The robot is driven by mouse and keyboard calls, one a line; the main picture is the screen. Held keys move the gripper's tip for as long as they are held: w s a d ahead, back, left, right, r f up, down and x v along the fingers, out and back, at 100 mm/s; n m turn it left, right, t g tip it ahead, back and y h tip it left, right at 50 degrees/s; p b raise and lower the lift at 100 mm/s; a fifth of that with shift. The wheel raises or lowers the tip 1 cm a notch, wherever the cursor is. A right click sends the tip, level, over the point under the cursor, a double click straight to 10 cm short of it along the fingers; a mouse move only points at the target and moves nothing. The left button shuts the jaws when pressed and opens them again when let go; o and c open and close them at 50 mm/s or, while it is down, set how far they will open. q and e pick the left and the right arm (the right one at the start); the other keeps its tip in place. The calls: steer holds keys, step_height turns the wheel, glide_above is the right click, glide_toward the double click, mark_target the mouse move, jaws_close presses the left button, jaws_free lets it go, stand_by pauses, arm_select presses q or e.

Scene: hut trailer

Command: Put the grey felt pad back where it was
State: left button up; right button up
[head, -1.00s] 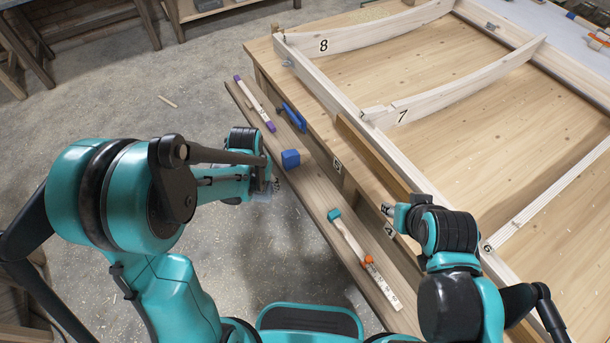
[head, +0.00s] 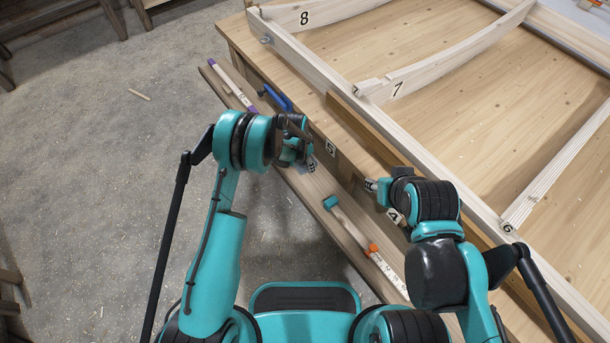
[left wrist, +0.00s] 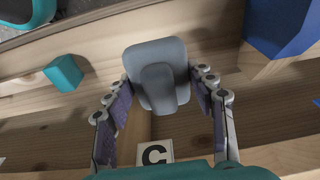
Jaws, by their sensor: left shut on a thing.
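The grey felt pad (left wrist: 153,55), a rounded slab with a raised grip, is held between the fingers of my left gripper (left wrist: 160,100) in the left wrist view. It is over the wooden ledge (left wrist: 200,70), near a white label with a black mark (left wrist: 155,152); whether it touches the wood is unclear. In the head view my left gripper (head: 311,165) is over the ledge beside the workbench, and the pad is mostly hidden there. My right gripper (head: 370,185) is at the bench edge near label 4; its fingers are too small to judge.
A blue block (left wrist: 285,35) is right of the pad in the wrist view. A teal-ended stick with an orange band (head: 352,228) lies on the ledge nearer me. A purple-ended stick (head: 232,85) and a blue-handled tool (head: 277,97) lie farther along. Wooden frame (head: 345,95) covers the bench.

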mark_target(306, 176)
arm_select(q)
step_height(306, 176, down, 8)
steer(key=b, duration=0.2)
steer(key=shift+r+b, duration=0.25)
steer(key=shift+b, duration=0.1)
steer(key=shift+r, duration=0.1)
steer(key=o, duration=1.3)
